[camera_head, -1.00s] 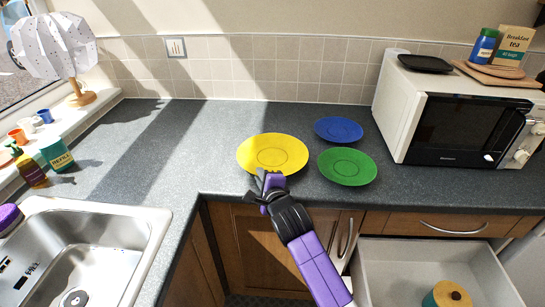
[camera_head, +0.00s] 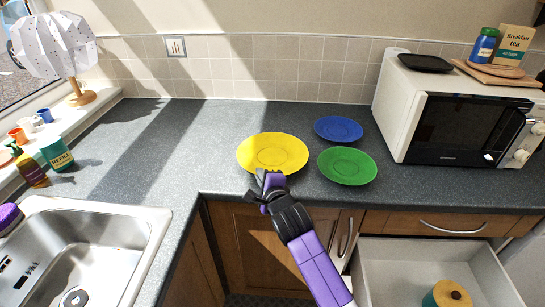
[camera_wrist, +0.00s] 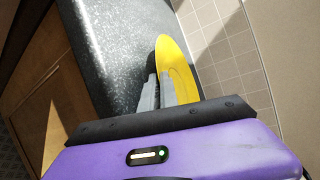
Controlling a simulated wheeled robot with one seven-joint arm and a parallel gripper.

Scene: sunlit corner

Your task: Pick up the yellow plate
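The yellow plate (camera_head: 273,150) lies flat on the grey worktop near its front edge. It shows edge-on in the wrist view (camera_wrist: 181,66). My gripper (camera_head: 255,184) is at the plate's near rim, just over the front edge of the worktop. Its fingers look apart in the head view, with a gap between them. In the wrist view the grey fingers (camera_wrist: 159,90) overlap the plate's near rim and hide part of it. I cannot tell whether a finger touches the plate.
A blue plate (camera_head: 338,128) and a green plate (camera_head: 347,166) lie to the right. A microwave (camera_head: 455,120) stands further right, and a sink (camera_head: 85,250) is at the left. An open drawer (camera_head: 400,262) juts out below. The worktop left of the yellow plate is clear.

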